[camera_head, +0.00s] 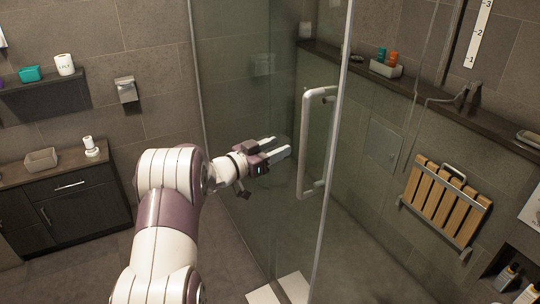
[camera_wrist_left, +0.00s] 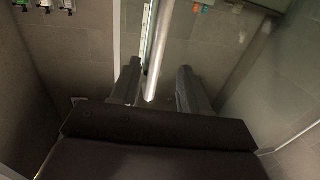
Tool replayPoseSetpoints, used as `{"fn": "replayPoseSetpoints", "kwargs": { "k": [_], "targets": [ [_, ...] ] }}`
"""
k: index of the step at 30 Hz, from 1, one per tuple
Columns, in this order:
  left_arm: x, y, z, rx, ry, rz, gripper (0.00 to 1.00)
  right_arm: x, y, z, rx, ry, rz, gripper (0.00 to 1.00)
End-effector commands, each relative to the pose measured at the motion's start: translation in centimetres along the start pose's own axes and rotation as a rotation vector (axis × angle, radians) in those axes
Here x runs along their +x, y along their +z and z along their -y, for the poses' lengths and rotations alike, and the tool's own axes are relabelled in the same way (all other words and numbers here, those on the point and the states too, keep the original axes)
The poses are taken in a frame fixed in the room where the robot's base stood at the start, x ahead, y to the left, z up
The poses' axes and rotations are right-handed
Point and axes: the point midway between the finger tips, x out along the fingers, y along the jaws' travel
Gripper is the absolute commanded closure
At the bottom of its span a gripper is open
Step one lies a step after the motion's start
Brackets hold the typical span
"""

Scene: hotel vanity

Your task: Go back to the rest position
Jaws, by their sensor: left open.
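My left gripper (camera_head: 279,150) is open and empty in the head view. Its arm comes up from the lower left, and the fingers point right toward the glass shower door (camera_head: 262,85). The white door handle (camera_head: 303,140) is just right of the fingertips, with a visible gap in the picture. In the left wrist view the two dark fingers (camera_wrist_left: 158,88) stand apart, and a pale bar (camera_wrist_left: 160,45), which looks like the handle or door edge, shows between them. I cannot tell its exact depth. My right gripper is in neither view.
A dark vanity cabinet (camera_head: 72,208) with a small tray (camera_head: 41,160) stands at the left. A dark wall shelf (camera_head: 55,98) hangs above it. Beyond the glass are a ledge (camera_head: 420,90) and a slatted wooden fold-down seat (camera_head: 445,203). Bare floor shows at the lower middle.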

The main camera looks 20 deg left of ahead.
Motion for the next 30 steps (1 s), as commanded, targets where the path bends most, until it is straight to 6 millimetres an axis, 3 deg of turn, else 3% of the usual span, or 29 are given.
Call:
{"fn": "replayPoseSetpoints", "kwargs": {
  "k": [6, 20, 22, 23, 25, 27, 29, 30],
  "targets": [
    [-2.2, 0.0, 0.0, 0.001, 0.001, 0.0, 0.55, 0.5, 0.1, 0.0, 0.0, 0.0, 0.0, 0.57],
    [-2.2, 0.0, 0.0, 0.006, 0.001, 0.0, 0.55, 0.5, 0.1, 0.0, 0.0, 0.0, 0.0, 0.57],
    [-2.3, 0.8, 0.8, 0.047, -0.037, 0.039, 0.55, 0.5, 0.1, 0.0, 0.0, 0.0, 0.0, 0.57],
    [-2.4, 1.5, 1.7, 0.061, -0.083, 0.072, 0.55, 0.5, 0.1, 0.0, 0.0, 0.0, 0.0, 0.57],
    [-3.9, 5.1, 4.0, 0.057, -0.239, 0.211, 0.55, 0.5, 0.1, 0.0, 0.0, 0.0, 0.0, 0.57],
    [-7.6, 9.5, 5.3, 0.012, -0.446, 0.454, 0.55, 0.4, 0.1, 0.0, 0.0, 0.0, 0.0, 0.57],
    [-11.5, 13.0, 2.6, -0.063, -0.564, 0.72, 0.55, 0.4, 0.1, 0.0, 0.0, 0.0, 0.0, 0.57],
    [-14.0, 14.6, -0.4, -0.118, -0.593, 0.878, 0.55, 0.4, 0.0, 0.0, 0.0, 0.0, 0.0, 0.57]
  ]
}}
